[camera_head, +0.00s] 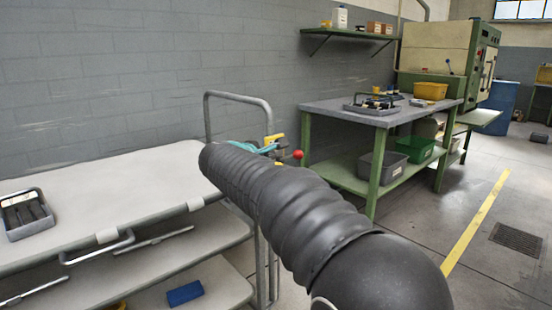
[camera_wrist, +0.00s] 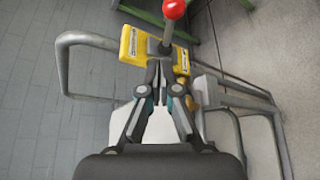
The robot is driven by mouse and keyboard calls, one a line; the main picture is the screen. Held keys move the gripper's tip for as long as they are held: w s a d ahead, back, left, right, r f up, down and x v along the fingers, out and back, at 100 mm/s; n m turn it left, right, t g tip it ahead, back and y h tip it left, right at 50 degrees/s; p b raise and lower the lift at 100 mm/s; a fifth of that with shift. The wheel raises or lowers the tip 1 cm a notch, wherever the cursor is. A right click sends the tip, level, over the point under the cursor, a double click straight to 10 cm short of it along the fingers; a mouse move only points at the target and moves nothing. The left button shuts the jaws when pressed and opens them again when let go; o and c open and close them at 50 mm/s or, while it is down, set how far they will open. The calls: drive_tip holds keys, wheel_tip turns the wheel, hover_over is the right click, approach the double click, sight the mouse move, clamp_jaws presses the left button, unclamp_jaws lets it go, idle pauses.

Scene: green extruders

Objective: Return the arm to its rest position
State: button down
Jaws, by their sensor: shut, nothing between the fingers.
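My arm stretches from the lower right of the head view toward the trolley's far end. My gripper (camera_wrist: 160,75) shows in the wrist view with its dark fingers closed together at the tips and nothing between them. In the head view my arm hides most of it. Just past the fingertips is a yellow block (camera_wrist: 129,45) with a grey lever ending in a red ball (camera_wrist: 174,8). The red ball also shows in the head view (camera_head: 298,154). I cannot tell whether the fingertips touch the block.
A shelved trolley (camera_head: 110,190) with a tubular handle (camera_head: 240,97) stands left, bearing a grey tray (camera_head: 25,215) and, lower, a blue block (camera_head: 184,293). A green-legged workbench (camera_head: 375,176) stands behind right, under a wall shelf (camera_head: 350,35).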

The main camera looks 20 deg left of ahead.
drive_tip(key=shift+s+a+r, duration=0.15)
drive_tip(key=shift+s+r, duration=0.15)
drive_tip(key=shift+s, duration=0.25)
